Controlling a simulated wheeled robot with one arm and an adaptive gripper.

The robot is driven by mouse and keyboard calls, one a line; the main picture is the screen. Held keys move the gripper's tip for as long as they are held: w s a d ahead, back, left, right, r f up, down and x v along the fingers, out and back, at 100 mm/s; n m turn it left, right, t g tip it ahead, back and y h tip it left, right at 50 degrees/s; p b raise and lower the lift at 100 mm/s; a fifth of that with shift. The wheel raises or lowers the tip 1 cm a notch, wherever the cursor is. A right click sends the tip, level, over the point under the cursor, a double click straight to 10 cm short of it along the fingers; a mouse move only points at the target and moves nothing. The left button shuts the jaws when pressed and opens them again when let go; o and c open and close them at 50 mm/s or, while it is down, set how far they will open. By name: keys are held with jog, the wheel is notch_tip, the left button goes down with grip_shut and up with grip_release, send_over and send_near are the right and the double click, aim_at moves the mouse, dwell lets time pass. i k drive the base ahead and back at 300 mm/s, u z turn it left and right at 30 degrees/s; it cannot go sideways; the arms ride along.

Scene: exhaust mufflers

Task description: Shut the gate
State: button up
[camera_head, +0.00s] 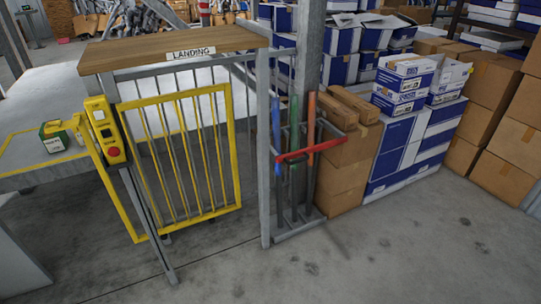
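A yellow barred gate (183,160) stands at the left middle, below a wooden top board with a sign reading LANDING (191,53). Its right edge is near a grey upright post (264,150). At its left a yellow bar slants down beside a yellow control box (104,130) with a red button. Grey bars show behind the yellow ones. I cannot tell for sure whether the gate is latched or stands away from its frame. My gripper is not in view.
A grey table (40,105) with a small green and white box (54,137) is at the left. A rack with coloured poles (311,130) stands right of the gate. Brown cartons (344,175) and blue-white boxes (410,150) are stacked behind it. The concrete floor (400,250) in front is clear.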

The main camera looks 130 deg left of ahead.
aim_at(79, 121)
jog(key=u, duration=4.9)
jog(key=k, duration=0.35)
jog(key=z, duration=0.6)
jog(key=i, duration=0.85)
jog(key=u, duration=0.85)
jog(key=i, duration=0.8)
jog(key=u, duration=0.65)
